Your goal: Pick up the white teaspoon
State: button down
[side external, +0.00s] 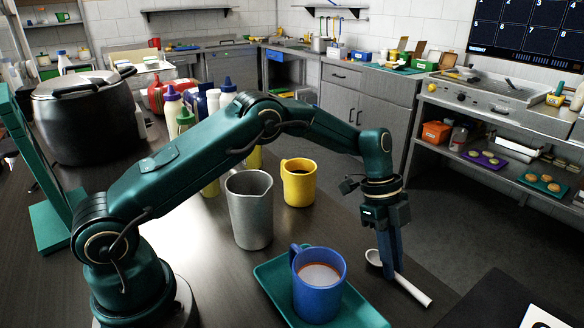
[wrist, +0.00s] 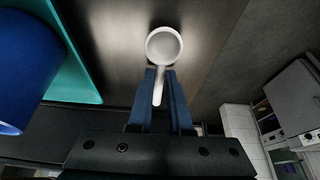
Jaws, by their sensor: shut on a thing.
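The white teaspoon (side external: 414,291) is at the right side of the dark table, its round bowl toward the back left and its handle toward the front right. My gripper (side external: 391,272) points down and is shut on the teaspoon. In the wrist view, the teaspoon (wrist: 164,46) has its bowl beyond the fingertips, and its handle runs between the two blue fingers of my gripper (wrist: 160,74). I cannot tell whether the teaspoon touches the table or is just above it.
A grey metal pitcher (side external: 249,212), a yellow mug (side external: 299,186) and several bottles stand farther back. The table's right edge is close to the teaspoon.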

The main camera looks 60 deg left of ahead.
aim_at(401, 276)
notch_tip(401, 276, up, 4)
jog(key=shift+f, duration=0.25)
jog(key=s+a+r, duration=0.2)
jog(key=a+r, duration=0.5)
jog(key=a, duration=0.4)
jog(key=shift+s+a+r, duration=0.15)
jog(key=shift+s+a, duration=0.05)
jog(key=shift+a, duration=0.05)
